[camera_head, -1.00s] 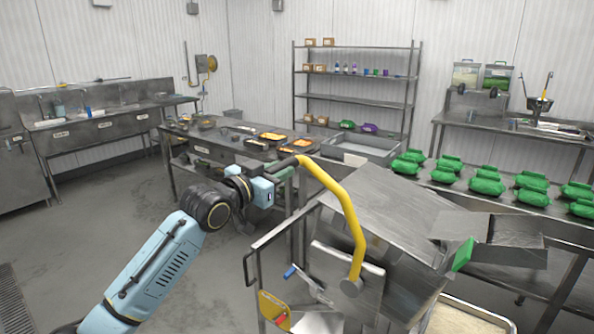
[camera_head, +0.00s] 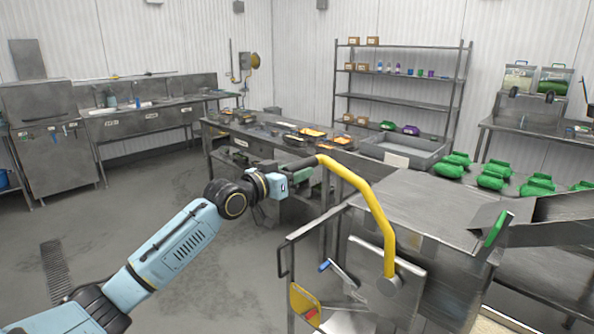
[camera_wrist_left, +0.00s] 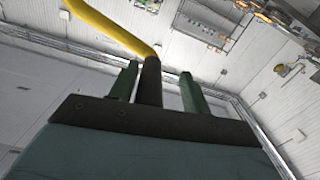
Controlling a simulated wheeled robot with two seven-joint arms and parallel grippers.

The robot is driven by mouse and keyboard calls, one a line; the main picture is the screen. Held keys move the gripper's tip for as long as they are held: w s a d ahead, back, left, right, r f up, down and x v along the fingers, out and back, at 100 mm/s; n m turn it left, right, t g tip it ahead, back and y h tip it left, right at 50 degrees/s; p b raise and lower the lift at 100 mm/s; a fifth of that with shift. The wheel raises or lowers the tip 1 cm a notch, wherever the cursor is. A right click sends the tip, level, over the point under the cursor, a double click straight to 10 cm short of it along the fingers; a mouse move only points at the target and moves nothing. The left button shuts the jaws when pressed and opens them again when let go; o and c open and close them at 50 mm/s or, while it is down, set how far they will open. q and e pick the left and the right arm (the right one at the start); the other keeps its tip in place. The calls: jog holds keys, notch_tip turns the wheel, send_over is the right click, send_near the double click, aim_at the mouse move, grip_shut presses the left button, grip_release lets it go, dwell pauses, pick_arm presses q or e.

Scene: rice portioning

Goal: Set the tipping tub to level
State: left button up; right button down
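The steel tipping tub (camera_head: 425,205) stands in its frame at the right of the head view, its broad top face nearly level. A bent yellow lever (camera_head: 372,205) rises from a pivot on its side and ends in a dark grip at upper left. The lever also shows in the left wrist view (camera_wrist_left: 108,28). My left gripper (camera_head: 290,168) is at this grip. In the wrist view its two green fingers (camera_wrist_left: 160,88) stand on either side of the dark grip (camera_wrist_left: 150,82), with a gap visible on the right. My right gripper is not in view.
A steel table with food trays (camera_head: 312,132) and a grey basin (camera_head: 405,150) stand behind the tub. Green containers (camera_head: 492,180) line the counter at right. A shelf rack (camera_head: 400,103) stands at the back wall. The floor at left is clear.

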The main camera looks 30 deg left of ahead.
pick_arm(q)
jog(key=shift+d+r, duration=0.25)
jog(key=shift+s+a+f, duration=0.1)
jog(key=shift+s+a, duration=0.1)
jog(key=shift+s, duration=0.3)
jog(key=s+a+b, duration=0.2)
jog(key=s, duration=1)
jog(key=shift+a, duration=0.15)
jog(key=shift+s, duration=0.1)
